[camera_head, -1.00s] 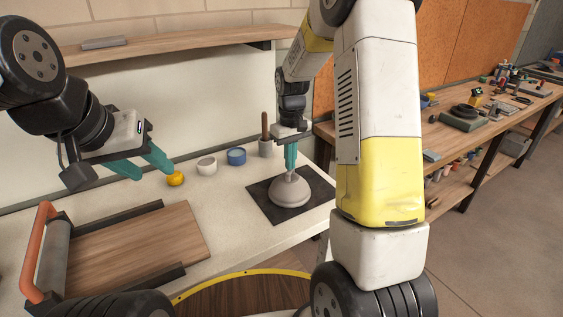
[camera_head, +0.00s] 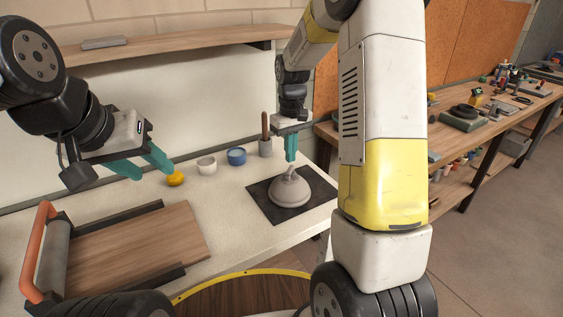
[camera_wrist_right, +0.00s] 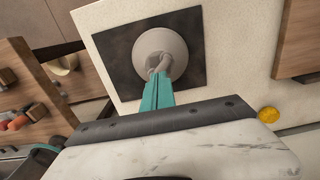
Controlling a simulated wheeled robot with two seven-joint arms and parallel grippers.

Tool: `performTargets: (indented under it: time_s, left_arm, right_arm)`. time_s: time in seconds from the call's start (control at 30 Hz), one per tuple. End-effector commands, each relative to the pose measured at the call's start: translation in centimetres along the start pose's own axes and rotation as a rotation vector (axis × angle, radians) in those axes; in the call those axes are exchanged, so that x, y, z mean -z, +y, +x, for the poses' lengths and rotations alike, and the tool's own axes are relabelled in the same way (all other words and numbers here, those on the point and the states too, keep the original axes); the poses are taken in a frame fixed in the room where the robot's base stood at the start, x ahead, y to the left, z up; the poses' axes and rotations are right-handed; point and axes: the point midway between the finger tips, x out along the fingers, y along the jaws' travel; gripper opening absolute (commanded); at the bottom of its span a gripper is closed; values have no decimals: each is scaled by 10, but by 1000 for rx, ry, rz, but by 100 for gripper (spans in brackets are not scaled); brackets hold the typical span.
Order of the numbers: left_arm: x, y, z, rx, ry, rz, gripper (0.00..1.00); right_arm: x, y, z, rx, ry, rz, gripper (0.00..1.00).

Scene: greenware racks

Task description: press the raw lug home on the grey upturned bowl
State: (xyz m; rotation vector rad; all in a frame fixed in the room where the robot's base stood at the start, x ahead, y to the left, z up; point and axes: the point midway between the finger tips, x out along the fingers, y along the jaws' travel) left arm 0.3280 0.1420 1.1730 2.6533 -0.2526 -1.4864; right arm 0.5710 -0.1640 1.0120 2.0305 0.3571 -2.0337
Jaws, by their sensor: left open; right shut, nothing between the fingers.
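The grey upturned bowl (camera_head: 290,193) sits on a dark square mat (camera_head: 317,186) on the worktop. The raw lug (camera_head: 288,172), of the same grey, stands on top of the bowl and touches it; whether it is fully seated I cannot tell. In the right wrist view the lug (camera_wrist_right: 157,66) shows as a small bent piece on the bowl (camera_wrist_right: 172,47). My right gripper (camera_head: 291,160) is shut and empty, its teal fingertips just above the lug. My left gripper (camera_head: 155,172) is open and empty over the left of the worktop.
A yellow sponge-like lump (camera_head: 175,178), a white cup (camera_head: 207,165), a blue cup (camera_head: 236,156) and a pot with a wooden handle (camera_head: 265,146) stand along the back. A wooden board (camera_head: 135,245) and roller (camera_head: 52,258) lie at left front.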

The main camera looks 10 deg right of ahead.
Motion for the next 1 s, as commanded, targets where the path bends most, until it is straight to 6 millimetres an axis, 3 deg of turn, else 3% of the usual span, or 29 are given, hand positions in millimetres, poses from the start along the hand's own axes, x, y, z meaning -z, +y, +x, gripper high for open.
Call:
performTargets:
  time_s: [0.4,0.87,1.0]
  left_arm:
    - [0,0,0,0,0,0,45]
    - [0,0,0,0,0,0,45]
    - [0,0,0,0,0,0,45]
  right_arm:
    - [1,0,-34,0,3,-1,0]
    - [0,0,-42,0,4,0,0]
    - [-12,-5,-59,4,41,19,0]
